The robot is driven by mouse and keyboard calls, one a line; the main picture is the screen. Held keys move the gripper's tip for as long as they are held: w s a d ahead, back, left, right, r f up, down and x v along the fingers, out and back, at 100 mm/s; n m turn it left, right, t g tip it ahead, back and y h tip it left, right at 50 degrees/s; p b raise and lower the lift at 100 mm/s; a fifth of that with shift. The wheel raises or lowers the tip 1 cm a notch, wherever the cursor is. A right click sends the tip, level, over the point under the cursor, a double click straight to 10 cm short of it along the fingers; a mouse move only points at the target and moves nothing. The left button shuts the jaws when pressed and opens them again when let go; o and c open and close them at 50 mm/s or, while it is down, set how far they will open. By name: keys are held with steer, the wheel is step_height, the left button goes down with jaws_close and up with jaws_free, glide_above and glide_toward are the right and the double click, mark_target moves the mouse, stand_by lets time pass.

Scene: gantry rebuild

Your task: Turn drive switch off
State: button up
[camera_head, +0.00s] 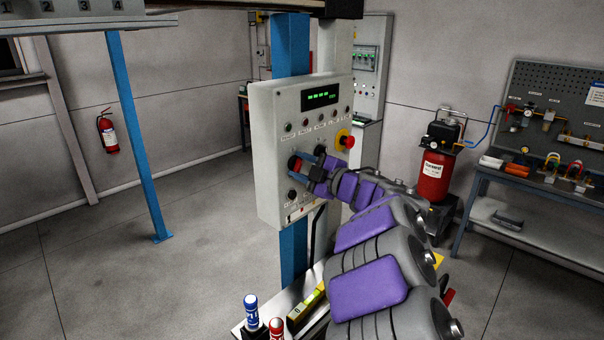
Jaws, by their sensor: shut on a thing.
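A light grey control panel (268,125) is mounted on a blue post in the middle of the view. My gripper (298,168) is at the panel's lower left face, its fingers around a red knob (293,162). It is shut on this knob, and the fingers partly cover it. The labels are too small to read, so I cannot confirm that this is the drive switch or tell its position. A black knob (292,195) sits below the gripper, apart from it. The panel's green display (321,96) is lit.
A red emergency button on a yellow base (344,139) is right of my gripper. A tray (250,330) with blue and red bottles is below the panel. A red compressor (433,175) and workbench (540,190) stand right. Floor at left is mostly clear.

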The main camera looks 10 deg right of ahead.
steer(key=n+b, duration=0.1)
steer(key=n, duration=0.1)
steer(key=n+b, duration=0.1)
steer(key=n, duration=0.1)
steer(key=n+b, duration=0.1)
steer(key=shift+f+n+b, duration=0.35)
steer(key=shift+n+b, duration=0.05)
stand_by(0.4)
steer(key=o, duration=1.1)
steer(key=shift+r, duration=0.1)
steer(key=shift+c, duration=0.2)
steer(key=shift+s+r, duration=0.1)
steer(key=shift+s+d, duration=0.2)
steer(key=p+v, duration=0.1)
steer(key=v, duration=1.5)
steer(key=shift+s+d, duration=0.2)
steer(key=shift+s, duration=0.05)
